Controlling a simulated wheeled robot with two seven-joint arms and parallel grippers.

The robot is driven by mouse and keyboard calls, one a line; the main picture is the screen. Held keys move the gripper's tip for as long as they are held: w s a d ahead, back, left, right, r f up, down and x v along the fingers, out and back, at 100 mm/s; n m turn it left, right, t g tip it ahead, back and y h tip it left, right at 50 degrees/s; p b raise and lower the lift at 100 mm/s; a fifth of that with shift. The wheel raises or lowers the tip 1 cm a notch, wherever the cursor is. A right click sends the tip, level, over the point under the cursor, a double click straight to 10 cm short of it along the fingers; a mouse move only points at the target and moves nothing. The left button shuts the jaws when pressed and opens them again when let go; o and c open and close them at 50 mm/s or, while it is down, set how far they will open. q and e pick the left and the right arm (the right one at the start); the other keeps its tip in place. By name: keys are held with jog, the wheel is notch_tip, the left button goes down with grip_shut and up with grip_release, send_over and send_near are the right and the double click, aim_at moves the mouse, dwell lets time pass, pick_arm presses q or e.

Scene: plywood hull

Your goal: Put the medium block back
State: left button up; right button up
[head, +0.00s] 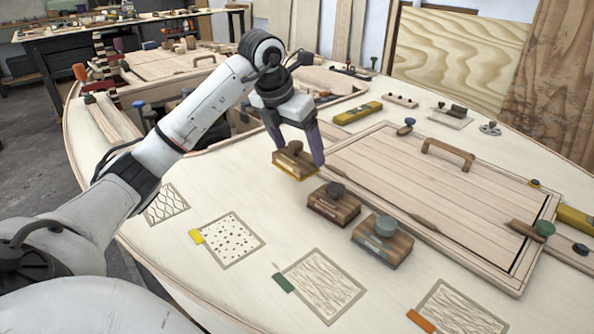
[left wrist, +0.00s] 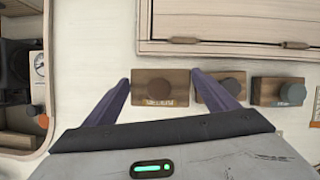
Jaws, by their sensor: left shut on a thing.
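My left gripper (head: 299,158) is shut on a wooden block with a dark round knob and yellow lower edge, the yellow-edged block (head: 293,167). That block shows between the fingers in the left wrist view (left wrist: 150,85). I cannot tell whether it touches the deck. A darker knobbed block (head: 333,208) stands to its right, and a knobbed block with a green mark (head: 383,245) is beyond that. They also show in the left wrist view, the darker one (left wrist: 226,92) partly behind a finger. Which block is the medium one is not marked. My right gripper is not in view.
Patterned squares lie along the near deck: a dotted one with a yellow tag (head: 228,240), a lined one with a green tag (head: 322,285), and one with an orange tag (head: 460,310). A planked hatch (head: 430,190) with handles fills the right. An open hatchway is behind my arm.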

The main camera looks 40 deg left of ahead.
aim_at(295, 157)
pick_arm(q)
jog(key=shift+f+b, duration=0.3)
jog(key=shift+f, duration=1.95)
jog(key=shift+f, duration=0.2)
jog(key=o, duration=0.9)
jog(key=shift+c, duration=0.2)
jog(key=p+v, duration=0.1)
jog(key=v, duration=1.1)
jog(key=shift+r, duration=0.15)
